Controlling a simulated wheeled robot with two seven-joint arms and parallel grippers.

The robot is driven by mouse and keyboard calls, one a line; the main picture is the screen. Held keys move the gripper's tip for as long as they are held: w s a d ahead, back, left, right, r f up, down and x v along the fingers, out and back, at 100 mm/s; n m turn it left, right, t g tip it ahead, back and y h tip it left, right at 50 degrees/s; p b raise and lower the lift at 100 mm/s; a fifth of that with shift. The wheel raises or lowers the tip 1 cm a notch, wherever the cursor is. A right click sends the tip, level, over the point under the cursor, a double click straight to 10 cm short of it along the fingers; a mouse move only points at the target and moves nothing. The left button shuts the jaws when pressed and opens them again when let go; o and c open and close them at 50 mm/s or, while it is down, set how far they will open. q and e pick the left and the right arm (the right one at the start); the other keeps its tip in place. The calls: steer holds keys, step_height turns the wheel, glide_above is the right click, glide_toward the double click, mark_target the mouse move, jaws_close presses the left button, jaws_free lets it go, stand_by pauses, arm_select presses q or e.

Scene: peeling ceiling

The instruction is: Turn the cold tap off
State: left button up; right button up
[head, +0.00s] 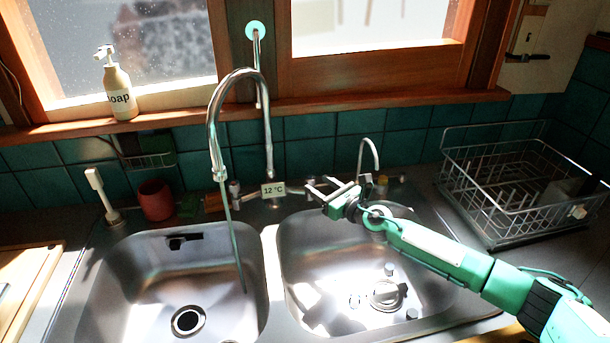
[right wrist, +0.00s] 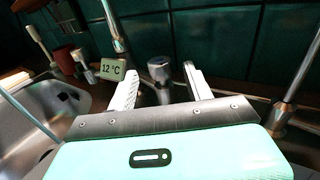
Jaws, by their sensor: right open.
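The tall curved tap (head: 212,125) stands behind the sinks, and a thin stream of water (head: 233,240) runs from its spout into the left basin. A small display (head: 273,190) at its base reads 12 °C; it also shows in the right wrist view (right wrist: 112,70). My right gripper (head: 325,186) is open behind the right basin, to the right of the display. In the right wrist view, a round metal tap knob (right wrist: 159,71) stands ahead, between the lines of the two open fingers. Whether the fingers touch it I cannot tell. My left gripper is out of view.
A thin second spout (head: 370,150) stands just right of my right gripper. A wire dish rack (head: 485,200) is at the right. A red cup (head: 155,200) and a white brush (head: 98,190) stand behind the left basin. A soap bottle (head: 118,90) is on the sill.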

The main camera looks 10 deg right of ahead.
mark_target(306, 176)
steer(key=x, duration=0.6)
steer(key=shift+w+a, duration=0.2)
steer(key=shift+w, duration=0.1)
steer(key=c, duration=1)
